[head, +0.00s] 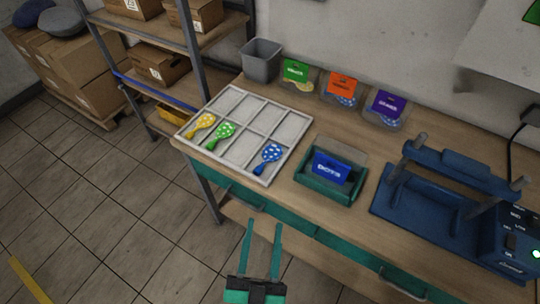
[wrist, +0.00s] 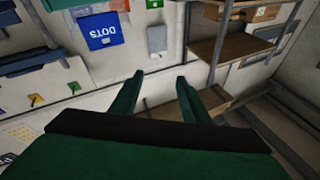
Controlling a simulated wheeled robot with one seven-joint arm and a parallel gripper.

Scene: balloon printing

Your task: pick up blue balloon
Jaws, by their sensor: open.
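The blue balloon (head: 269,157) with white dots lies in the front right compartment of a light grey divided tray (head: 297,148) on the workbench. A green balloon (head: 220,134) and a yellow balloon (head: 201,125) lie in the front compartments to its left. My gripper (head: 264,222) is open and empty, in front of the bench and below the tray in the head view. Its two green fingers (wrist: 160,78) also show spread apart in the wrist view. The wrist view does not clearly show the blue balloon.
A green box with a blue card (head: 331,169) stands right of the tray. A blue press (head: 460,190) fills the bench's right side. A grey bin (head: 262,62) and several labelled bags, one with an orange card (head: 342,86), stand along the wall. A shelf (head: 170,50) stands left of the bench.

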